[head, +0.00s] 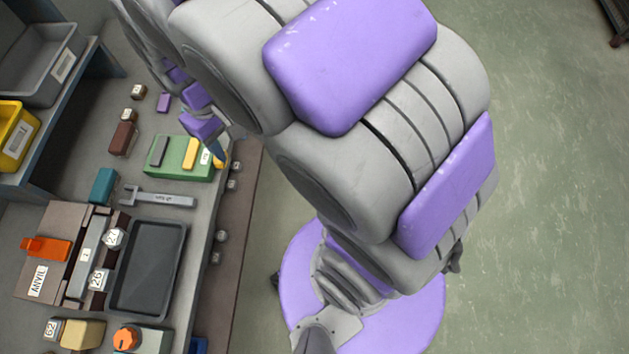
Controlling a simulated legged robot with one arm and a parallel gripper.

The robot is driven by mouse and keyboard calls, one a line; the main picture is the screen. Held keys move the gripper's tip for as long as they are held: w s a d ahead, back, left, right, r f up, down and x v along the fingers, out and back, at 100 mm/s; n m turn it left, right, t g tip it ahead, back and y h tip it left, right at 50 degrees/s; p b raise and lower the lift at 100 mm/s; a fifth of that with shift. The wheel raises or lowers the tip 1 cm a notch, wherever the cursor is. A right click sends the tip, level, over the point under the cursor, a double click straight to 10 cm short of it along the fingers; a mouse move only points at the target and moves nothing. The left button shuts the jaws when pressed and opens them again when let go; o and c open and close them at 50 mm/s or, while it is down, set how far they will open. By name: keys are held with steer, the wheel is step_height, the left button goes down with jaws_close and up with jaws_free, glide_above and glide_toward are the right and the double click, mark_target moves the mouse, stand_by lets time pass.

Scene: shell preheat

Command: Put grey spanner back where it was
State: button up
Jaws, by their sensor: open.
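The grey spanner (160,199) lies flat on the grey bench, its forked end to the left and its handle to the right. It lies between the green tray above it in the picture and a dark grey tray below it. My gripper (217,147) is at the lower end of my purple and grey arm, over the right end of the green tray (178,174). It is open and apart from the spanner. Its fingers are small and partly hidden by my arm, and I see nothing held in it.
A dark empty tray (150,265) lies below the spanner, beside a long grey block (86,258) and an anvil-labelled block (39,283). A teal block (103,186) stands left of the spanner. Yellow and dark bars lie on the green tray. The bench edge is at right.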

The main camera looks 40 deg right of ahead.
steer(key=s+d+r+m, duration=0.1)
steer(key=s+d+m, duration=0.1)
steer(key=s, duration=0.7)
steer(key=s+d+r+m, duration=0.1)
steer(key=s+d+r, duration=0.1)
steer(key=s+d, duration=0.3)
steer(key=s, duration=0.4)
steer(key=shift+s+m+g, duration=0.4)
steer(key=shift+c, duration=0.7)
steer(key=shift+a, duration=0.1)
steer(key=shift+c, duration=0.3)
